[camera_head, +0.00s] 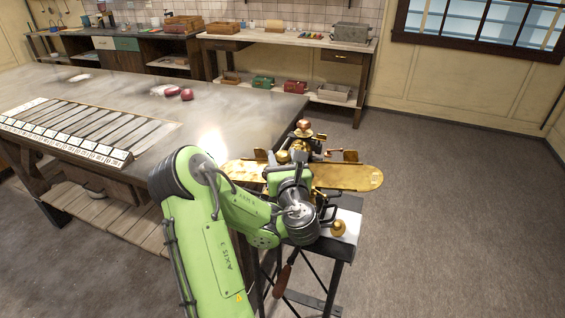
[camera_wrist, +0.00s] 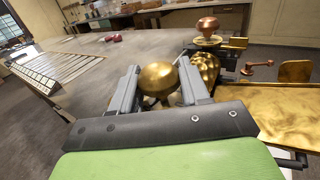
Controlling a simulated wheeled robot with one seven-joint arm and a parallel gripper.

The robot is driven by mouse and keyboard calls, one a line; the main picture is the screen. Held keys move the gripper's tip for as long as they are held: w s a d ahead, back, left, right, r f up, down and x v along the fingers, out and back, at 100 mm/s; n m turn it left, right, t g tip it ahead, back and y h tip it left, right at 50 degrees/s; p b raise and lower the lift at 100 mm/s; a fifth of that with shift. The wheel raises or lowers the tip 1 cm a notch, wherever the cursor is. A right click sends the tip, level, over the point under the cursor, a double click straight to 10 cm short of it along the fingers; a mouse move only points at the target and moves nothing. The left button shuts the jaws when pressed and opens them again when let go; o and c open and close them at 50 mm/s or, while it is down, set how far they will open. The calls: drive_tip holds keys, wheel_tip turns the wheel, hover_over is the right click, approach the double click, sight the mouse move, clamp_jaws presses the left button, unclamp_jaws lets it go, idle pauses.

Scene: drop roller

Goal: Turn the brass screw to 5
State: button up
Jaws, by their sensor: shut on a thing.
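A brass machine (camera_head: 345,177) with a long flat plate stands on a small dark stand. My gripper (camera_wrist: 159,72) is in the wrist view, with its two grey fingers shut on a round brass knob (camera_wrist: 158,80), one finger on each side. I cannot tell whether this knob is the head of the brass screw. A copper knob (camera_wrist: 208,27) stands on top of the machine behind it, and it also shows in the head view (camera_head: 304,128). In the head view my wrist hides much of the machine's near side. No numbered scale for the screw is readable.
A large workbench (camera_head: 215,117) with a long row of labelled keys (camera_head: 75,142) stands left of the machine. Two dark red round things (camera_head: 179,93) lie on it. A second brass ball (camera_head: 338,228) sits at the stand's near right. The floor to the right is clear.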

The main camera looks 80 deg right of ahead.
drive_tip(key=shift+f+n+t+y, duration=0.15)
drive_tip(key=shift+n+t+y, duration=0.3)
drive_tip(key=shift+t, duration=0.25)
drive_tip(key=o, duration=1)
drive_tip(key=shift+w, duration=0.1)
